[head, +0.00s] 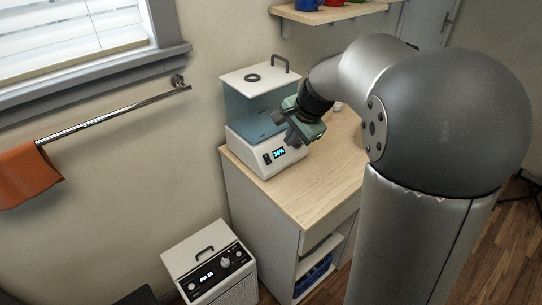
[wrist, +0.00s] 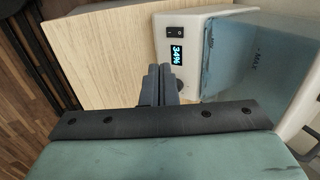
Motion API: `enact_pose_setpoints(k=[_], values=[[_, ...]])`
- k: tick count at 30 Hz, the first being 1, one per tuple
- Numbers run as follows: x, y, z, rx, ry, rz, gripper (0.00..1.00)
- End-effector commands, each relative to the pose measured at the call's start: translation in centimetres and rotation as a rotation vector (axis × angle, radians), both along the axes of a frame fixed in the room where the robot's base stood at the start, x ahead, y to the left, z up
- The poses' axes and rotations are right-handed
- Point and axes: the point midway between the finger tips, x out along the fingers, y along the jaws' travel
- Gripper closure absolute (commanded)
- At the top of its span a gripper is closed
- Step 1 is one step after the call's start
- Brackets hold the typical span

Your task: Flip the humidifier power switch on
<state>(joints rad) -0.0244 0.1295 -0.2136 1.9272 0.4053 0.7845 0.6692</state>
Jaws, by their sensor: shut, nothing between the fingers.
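The humidifier (head: 262,152) stands on the wooden cabinet top, with a white base, a clear bluish tank and a white lid with a handle. Its black power switch (wrist: 175,33) shows in the wrist view on the white front panel, beside a lit display (wrist: 177,56) reading 34%. In the head view the switch (head: 267,158) is small, left of the display; its position is too small to tell. My gripper (wrist: 160,70) is shut and empty. Its fingertips are close in front of the panel, below the display in the wrist view. I cannot tell whether they touch it.
The cabinet top (head: 318,182) has bare wood in front of the humidifier. A white appliance (head: 212,262) with knobs stands on the floor at left. A towel rail (head: 115,115) with an orange towel (head: 28,175) is on the wall. A shelf (head: 330,13) hangs above.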

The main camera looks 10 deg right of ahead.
Motion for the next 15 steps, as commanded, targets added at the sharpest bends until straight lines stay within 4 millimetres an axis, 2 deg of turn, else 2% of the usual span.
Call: enact_pose_setpoints(k=[4, 7, 15], values=[[0.2, 0.1, -0.5, 0.0, 0.002, 0.003, 1.0], [0.6, 0.4, -1.7, 0.0, 0.004, 0.003, 1.0], [2.6, 1.4, -6.8, -0.001, 0.006, 0.004, 1.0]])
